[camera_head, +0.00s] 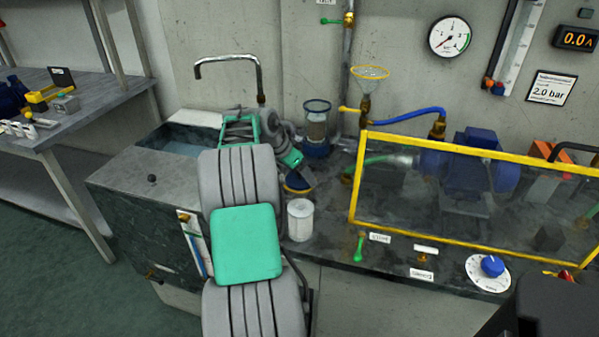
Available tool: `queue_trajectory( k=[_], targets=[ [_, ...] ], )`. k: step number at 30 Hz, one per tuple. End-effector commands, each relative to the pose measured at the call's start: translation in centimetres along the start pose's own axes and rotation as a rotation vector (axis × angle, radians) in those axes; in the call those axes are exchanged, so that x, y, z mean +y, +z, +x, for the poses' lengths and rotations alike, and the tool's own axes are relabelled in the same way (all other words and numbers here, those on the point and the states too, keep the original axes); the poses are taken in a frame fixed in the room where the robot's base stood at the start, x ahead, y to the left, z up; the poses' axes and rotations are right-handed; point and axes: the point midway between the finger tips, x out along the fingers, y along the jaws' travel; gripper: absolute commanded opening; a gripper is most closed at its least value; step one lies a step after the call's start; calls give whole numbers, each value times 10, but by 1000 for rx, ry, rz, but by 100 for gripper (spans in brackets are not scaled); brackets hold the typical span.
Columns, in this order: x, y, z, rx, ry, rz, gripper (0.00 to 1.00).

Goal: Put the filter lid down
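My gripper (298,176) is over the bench, right of the sink, at the end of my grey and green arm. It points down and to the right. A round dark blue piece with a yellowish edge, which looks like the filter lid (298,188), is right at the gripper's end. My fingers are too small and covered to show whether they grip it, and I cannot tell if it touches the bench. The clear filter housing (317,128) with a blue base stands behind, its top seemingly uncovered. A white cylinder (300,220) stands upright in front of the lid.
A yellow-framed clear guard (470,145) covers the blue pump (470,165) at the right. The sink (190,140) with a tap (258,75) is at the left. A green-handled valve (359,246) and a blue knob (492,266) are at the bench front.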

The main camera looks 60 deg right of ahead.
Motion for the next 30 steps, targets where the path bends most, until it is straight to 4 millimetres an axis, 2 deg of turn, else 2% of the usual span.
queue_trajectory(
  k=[4, 10, 13, 17, 24, 27, 30],
  targets=[
    [0, 0, 0, 0, 0, 0, 100],
    [0, -1, -1, 0, 0, 0, 100],
    [-1, -2, -8, 1, -2, 0, 100],
    [-2, -3, -34, 2, -5, 0, 100],
    [-1, -2, -96, 1, -3, -1, 100],
    [-1, -3, -113, 1, -2, 0, 100],
    [0, -2, -122, 1, -1, 0, 100]
  ],
)
